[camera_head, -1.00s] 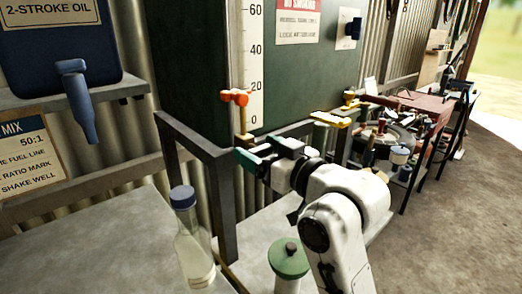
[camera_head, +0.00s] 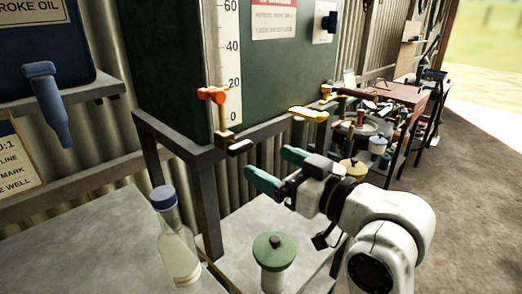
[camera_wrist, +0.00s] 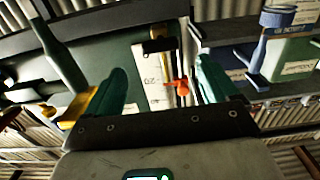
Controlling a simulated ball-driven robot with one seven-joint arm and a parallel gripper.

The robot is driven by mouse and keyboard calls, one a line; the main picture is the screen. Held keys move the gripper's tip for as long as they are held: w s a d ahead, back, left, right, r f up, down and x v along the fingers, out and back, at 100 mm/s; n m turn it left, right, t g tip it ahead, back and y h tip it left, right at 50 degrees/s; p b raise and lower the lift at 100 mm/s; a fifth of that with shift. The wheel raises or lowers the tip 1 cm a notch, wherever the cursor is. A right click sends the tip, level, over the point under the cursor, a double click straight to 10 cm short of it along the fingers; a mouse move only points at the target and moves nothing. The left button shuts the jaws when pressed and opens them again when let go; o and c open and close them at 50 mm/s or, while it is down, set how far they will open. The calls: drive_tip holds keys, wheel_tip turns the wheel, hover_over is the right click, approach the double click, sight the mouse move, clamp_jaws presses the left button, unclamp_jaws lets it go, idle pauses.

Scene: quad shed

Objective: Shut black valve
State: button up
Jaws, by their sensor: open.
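The black valve lever (camera_head: 239,147) sticks out to the right from a brass fitting (camera_head: 224,138) at the foot of the sight gauge, low on the dark green tank. In the wrist view a black-and-brass part (camera_wrist: 159,38), which looks like this valve, shows upper centre, between the finger lines. My gripper (camera_head: 272,167) has green fingers, apart and empty, pointing toward the tank's lower edge. It is to the right of and lower than the lever in the head view, not touching it. The fingers also show in the wrist view (camera_wrist: 161,76).
An orange valve (camera_head: 212,94) sits above the black one on the gauge. A yellow lever (camera_head: 310,113) is to the right. A capped bottle (camera_head: 176,245) and a green-topped container (camera_head: 273,252) stand below on the bench. A metal frame (camera_head: 160,128) runs under the tank.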

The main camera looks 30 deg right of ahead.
drive_tip(key=shift+s+d+p, duration=0.2)
drive_tip(key=shift+s+p, duration=0.35)
drive_tip(key=shift+s, duration=0.1)
